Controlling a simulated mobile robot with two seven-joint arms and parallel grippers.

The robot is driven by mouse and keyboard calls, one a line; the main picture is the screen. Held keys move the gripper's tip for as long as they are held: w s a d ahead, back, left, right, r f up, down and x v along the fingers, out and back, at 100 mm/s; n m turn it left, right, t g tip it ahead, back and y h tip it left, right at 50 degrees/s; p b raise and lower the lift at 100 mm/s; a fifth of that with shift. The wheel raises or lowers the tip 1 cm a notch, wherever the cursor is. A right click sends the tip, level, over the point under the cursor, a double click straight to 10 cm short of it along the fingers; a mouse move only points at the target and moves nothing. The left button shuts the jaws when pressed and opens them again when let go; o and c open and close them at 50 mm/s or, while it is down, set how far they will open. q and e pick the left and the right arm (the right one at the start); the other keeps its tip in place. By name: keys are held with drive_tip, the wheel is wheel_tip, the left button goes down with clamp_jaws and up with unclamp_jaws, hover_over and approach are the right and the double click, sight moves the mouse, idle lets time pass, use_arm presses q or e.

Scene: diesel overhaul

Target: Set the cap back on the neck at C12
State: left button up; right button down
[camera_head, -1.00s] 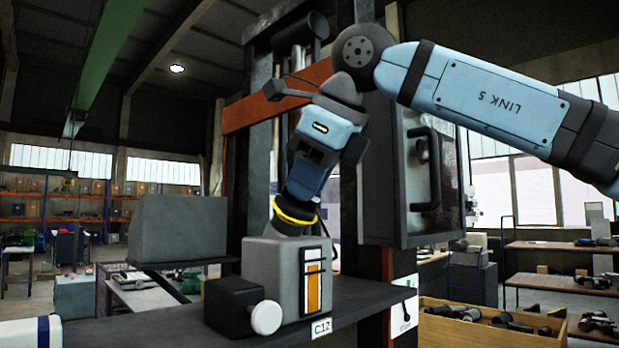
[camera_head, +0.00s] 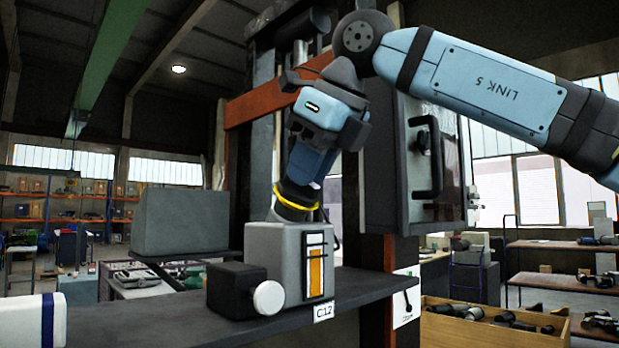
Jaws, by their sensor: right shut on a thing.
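The C12 unit is a grey box (camera_head: 290,258) on a dark shelf, above the C12 label (camera_head: 323,312). A short grey neck (camera_head: 280,213) slants up from its top. A dark cap with a yellow band (camera_head: 296,199) sits at the mouth of this neck, tilted along it. My right gripper (camera_head: 303,180) comes down from above and is shut on the cap. The fingertips and the joint between cap and neck are partly hidden, so I cannot tell if the cap is fully seated. My left gripper is not in view.
A black block with a white knob (camera_head: 268,297) adjoins the box's left front. A grey cabinet (camera_head: 180,222) stands behind left. A dark panel with a handle (camera_head: 430,160) is close on the right. A white block with a blue band (camera_head: 28,322) is at lower left.

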drive_tip(key=shift+f, duration=0.15)
drive_tip(key=c, duration=1)
unclamp_jaws()
